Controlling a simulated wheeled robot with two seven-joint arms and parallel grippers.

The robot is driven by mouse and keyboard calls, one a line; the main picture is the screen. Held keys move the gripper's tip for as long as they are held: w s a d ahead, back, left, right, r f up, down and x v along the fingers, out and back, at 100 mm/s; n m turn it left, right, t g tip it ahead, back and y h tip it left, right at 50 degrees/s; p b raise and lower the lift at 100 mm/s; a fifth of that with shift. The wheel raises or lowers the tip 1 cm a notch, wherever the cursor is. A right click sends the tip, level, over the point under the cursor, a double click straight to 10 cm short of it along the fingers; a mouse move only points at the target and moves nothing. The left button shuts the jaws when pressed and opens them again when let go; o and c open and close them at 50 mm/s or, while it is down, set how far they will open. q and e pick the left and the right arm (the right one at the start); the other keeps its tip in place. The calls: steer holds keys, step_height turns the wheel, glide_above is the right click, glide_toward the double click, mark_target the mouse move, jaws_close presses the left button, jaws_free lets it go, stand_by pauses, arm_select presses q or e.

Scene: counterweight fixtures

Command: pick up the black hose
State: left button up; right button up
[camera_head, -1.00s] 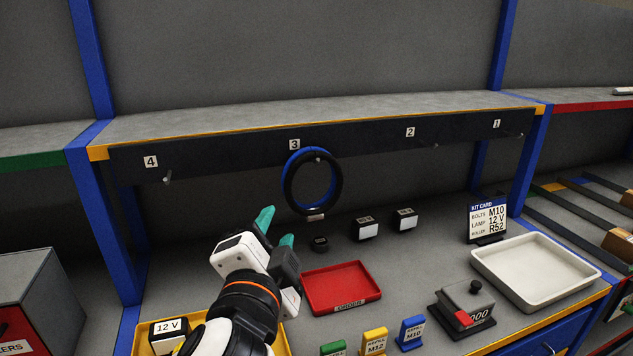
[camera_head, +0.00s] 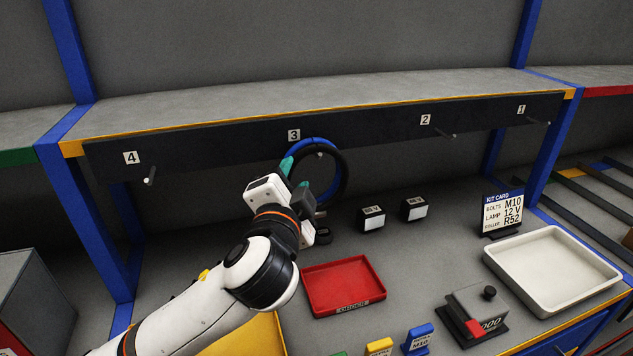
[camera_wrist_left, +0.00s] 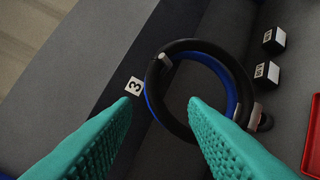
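The black hose (camera_head: 344,176) is a ring hanging from the peg under label 3, in front of a blue hose (camera_head: 316,142). In the left wrist view the black hose (camera_wrist_left: 197,45) and the blue hose (camera_wrist_left: 231,98) overlap on the peg. My left gripper (camera_head: 297,175) is at the left side of the rings and hides part of them. In the left wrist view its teal fingers (camera_wrist_left: 161,101) are spread, with the near side of the rings lying ahead between the tips; I cannot tell whether they touch. My right gripper is not in view.
Empty pegs stick out by labels 4 (camera_head: 150,176), 2 (camera_head: 448,138) and 1. Below are small boxes (camera_head: 372,218), a red tray (camera_head: 345,307), a white tray (camera_head: 545,292) and a kit card (camera_head: 503,213). The shelf's front board (camera_head: 220,155) is close behind the rings.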

mark_target(300, 160)
arm_select(q)
steer(key=w, duration=0.1)
steer(key=w+p, duration=0.2)
steer(key=shift+w+d+r, duration=0.25)
steer(key=shift+w+r, duration=0.15)
steer(key=shift+w+f, duration=0.1)
steer(key=shift+w, duration=0.3)
jaws_close()
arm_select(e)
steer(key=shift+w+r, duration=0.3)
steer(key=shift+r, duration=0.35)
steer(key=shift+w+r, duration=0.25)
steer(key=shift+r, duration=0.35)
